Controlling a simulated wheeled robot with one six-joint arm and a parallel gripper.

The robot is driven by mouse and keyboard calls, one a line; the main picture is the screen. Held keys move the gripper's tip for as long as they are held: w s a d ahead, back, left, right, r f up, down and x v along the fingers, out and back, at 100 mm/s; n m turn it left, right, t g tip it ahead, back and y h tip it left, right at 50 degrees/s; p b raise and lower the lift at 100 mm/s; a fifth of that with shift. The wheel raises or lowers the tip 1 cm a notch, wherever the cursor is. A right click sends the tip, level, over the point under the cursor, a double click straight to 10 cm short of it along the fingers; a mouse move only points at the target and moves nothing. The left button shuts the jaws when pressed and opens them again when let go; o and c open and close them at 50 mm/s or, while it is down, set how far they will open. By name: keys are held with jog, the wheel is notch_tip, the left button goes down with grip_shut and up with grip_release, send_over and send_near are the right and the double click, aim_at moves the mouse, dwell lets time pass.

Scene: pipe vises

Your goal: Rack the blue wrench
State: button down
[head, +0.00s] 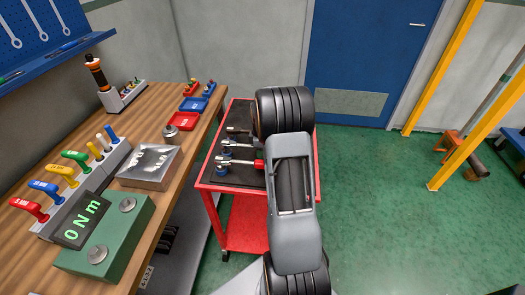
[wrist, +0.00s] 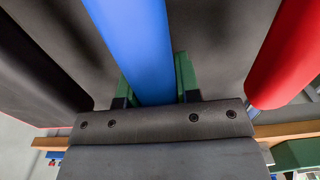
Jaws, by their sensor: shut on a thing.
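The blue wrench's smooth blue handle (wrist: 135,45) runs up through the wrist view between the two green fingers of my gripper (wrist: 157,80), which is shut on it. In the head view my arm hides my gripper and the blue handle. Several chrome wrench heads lie on the dark mat of the red cart (head: 250,189). The red-handled wrench (head: 258,164) is nearest; its handle also shows right of the blue one in the wrist view (wrist: 284,55). A black handle (wrist: 45,60) is on the left there. Whether the blue wrench touches the mat cannot be told.
A wooden bench (head: 204,120) along the left holds a green torque tester (head: 125,222), coloured-handle tools, a metal block (head: 149,168) and trays. A blue pegboard (head: 75,20) with wrench shapes hangs above.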

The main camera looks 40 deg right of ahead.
jog(key=shift+f, duration=0.1)
jog(key=c, duration=0.8)
grip_release()
jog(key=shift+o, duration=0.2)
notch_tip(320, 180, up, 14)
jog(key=shift+f, duration=0.1)
